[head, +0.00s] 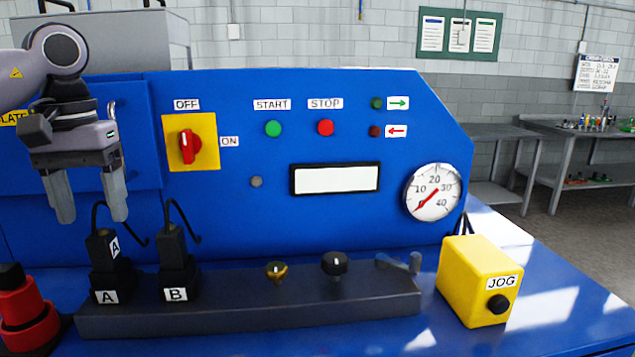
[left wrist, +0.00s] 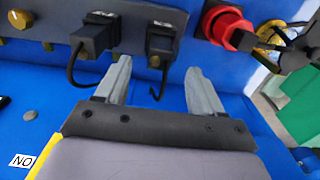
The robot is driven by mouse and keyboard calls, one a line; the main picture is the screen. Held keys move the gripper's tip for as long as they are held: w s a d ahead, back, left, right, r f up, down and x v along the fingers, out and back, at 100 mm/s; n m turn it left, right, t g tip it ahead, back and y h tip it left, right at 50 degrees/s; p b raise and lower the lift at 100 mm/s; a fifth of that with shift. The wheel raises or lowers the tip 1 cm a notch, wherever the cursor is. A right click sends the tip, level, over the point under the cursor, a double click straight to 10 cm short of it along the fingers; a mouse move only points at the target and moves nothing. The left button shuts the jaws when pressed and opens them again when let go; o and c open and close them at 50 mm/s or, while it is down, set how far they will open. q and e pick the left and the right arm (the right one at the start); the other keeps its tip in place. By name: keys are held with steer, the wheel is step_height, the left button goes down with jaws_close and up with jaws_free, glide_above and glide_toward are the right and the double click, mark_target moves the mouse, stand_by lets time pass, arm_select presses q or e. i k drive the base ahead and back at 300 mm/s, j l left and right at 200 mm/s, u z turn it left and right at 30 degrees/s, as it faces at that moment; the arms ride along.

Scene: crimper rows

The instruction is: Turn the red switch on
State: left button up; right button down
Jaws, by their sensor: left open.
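The red switch (head: 186,146) is a rotary handle on a square yellow plate (head: 206,160) on the blue panel. Its handle stands upright, toward the OFF label (head: 186,104); the ON label (head: 229,141) is to its right. My left gripper (head: 90,212) is open and empty, pointing down, left of the switch and apart from it. Its spread fingers also show in the left wrist view (left wrist: 158,72). There the ON label (left wrist: 21,160) appears upside down at the lower left, with only a yellow edge of the plate; the handle is hidden. My right gripper is not in view.
Plugs A (head: 109,265) and B (head: 176,265), with cables, stand on a dark rail (head: 230,318) below. A red knob device (head: 28,310) is at lower left, a yellow JOG box (head: 480,280) at right. Green START (head: 273,128) and red STOP (head: 325,127) buttons sit right of the switch.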

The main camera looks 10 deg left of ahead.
mark_target(189, 144)
steer(key=k, duration=1)
